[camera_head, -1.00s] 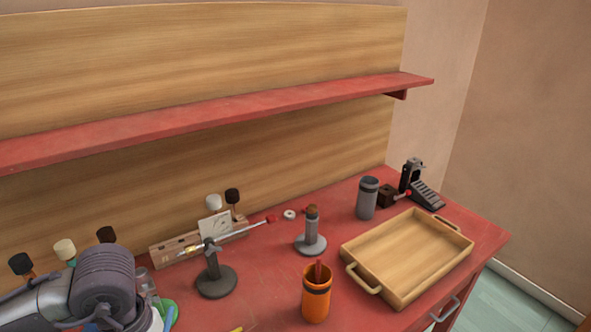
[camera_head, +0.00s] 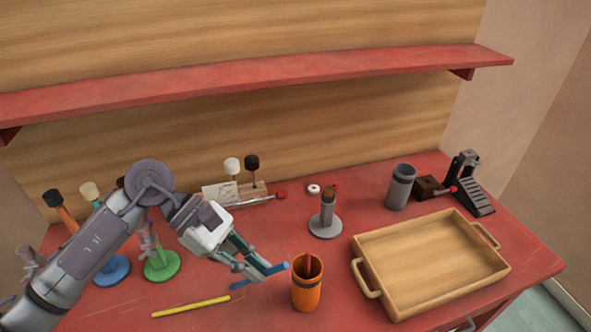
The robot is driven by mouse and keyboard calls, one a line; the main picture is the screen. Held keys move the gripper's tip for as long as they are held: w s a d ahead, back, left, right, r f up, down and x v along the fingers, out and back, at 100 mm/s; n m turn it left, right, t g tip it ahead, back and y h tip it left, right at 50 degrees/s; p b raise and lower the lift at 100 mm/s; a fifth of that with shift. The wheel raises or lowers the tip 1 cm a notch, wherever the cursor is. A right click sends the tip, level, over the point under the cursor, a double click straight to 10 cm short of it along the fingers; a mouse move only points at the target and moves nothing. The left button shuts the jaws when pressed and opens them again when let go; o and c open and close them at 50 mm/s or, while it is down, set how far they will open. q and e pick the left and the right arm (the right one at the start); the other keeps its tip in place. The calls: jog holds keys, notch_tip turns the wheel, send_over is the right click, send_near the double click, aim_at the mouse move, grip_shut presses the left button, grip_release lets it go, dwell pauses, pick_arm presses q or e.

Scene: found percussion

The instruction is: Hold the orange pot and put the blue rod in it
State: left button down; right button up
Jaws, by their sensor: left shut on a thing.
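My left gripper (camera_head: 262,271) is just left of the pot, shut on the blue rod (camera_head: 244,281). The rod lies nearly level, tilted up to the right, its right end close to the pot's rim and outside the opening. My right gripper is not in view.
A yellow rod (camera_head: 190,306) lies on the bench at front left. A wooden tray (camera_head: 364,283) is right of the pot. A grey stand (camera_head: 326,226), a grey cup (camera_head: 400,187) and a pedal (camera_head: 472,190) stand behind. Mallets stand at the back left. A red shelf (camera_head: 270,79) runs above.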

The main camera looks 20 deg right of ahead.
pick_arm(q)
jog(key=w+d+r+n+t+h, duration=0.5)
jog(key=d+r+n+t+h, duration=0.1)
jog(key=d+r+n+h, duration=0.1)
jog(key=d+r+h, duration=0.1)
jog(key=d+h, duration=0.1)
jog(key=shift+w+r+h, duration=0.2)
jog(key=shift+r+h, duration=0.05)
jog(key=shift+h, duration=0.05)
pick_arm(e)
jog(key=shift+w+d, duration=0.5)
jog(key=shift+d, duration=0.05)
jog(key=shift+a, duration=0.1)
